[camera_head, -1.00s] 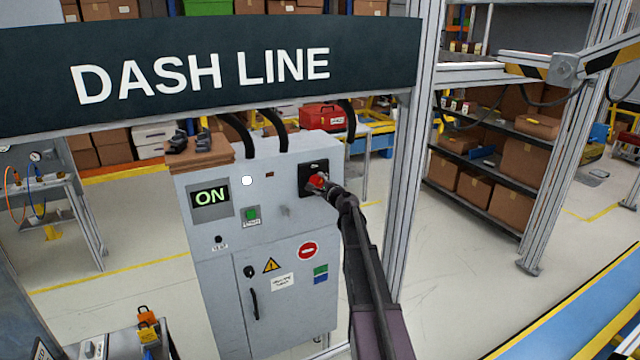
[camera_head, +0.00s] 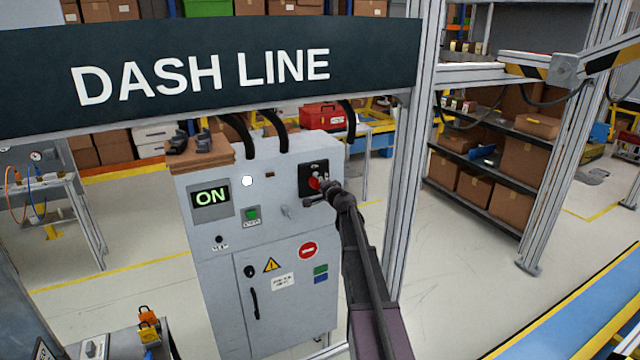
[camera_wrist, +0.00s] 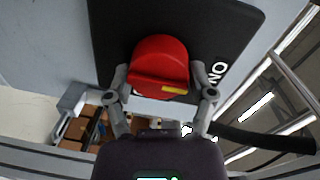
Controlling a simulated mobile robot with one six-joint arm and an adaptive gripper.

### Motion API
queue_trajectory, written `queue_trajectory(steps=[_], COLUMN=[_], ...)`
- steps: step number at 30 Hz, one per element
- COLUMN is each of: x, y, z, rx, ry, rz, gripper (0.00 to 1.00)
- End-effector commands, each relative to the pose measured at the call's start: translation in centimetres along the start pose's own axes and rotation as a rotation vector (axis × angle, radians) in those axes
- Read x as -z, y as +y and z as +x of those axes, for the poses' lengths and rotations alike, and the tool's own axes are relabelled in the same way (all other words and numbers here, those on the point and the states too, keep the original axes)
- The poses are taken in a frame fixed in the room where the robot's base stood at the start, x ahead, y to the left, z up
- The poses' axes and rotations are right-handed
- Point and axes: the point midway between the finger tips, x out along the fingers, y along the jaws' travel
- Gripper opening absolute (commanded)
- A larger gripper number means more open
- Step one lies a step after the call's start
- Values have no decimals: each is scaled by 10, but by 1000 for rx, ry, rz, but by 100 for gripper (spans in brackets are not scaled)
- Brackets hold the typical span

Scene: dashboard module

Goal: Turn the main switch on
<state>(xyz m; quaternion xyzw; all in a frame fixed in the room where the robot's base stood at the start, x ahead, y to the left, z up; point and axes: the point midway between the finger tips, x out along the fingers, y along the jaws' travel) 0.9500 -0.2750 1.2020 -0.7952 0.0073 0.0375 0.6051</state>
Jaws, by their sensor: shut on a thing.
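The main switch is a red rotary knob (camera_wrist: 158,62) on a black plate (camera_wrist: 225,25) at the upper right of the grey cabinet (camera_head: 290,165). It also shows in the head view (camera_head: 314,184), partly hidden by my wrist. My gripper (camera_wrist: 161,78) is shut on the knob, with one finger on each side. A yellow mark sits near the right end of the knob's lower edge, and white ON lettering is on the plate to its right. The cabinet's display (camera_head: 211,197) reads ON in green.
A white lamp (camera_head: 247,181) and a green button (camera_head: 251,214) are left of the switch. A small key-like knob (camera_head: 286,212) is just below left of it. A metal post (camera_head: 403,160) stands close to the right of my arm. Black cables (camera_head: 274,130) rise behind the cabinet.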

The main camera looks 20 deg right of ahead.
Motion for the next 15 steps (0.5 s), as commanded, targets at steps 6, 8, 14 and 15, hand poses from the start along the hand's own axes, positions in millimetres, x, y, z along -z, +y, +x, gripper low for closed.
queue_trajectory(steps=[6,8,14,15], x=[1,1,2,1], y=[-1,-1,-1,-1], z=[2,2,2,2], rx=[0,0,0,0], ry=[3,3,3,3], rz=[-8,-7,-7,-7], gripper=[23,23,91,100])
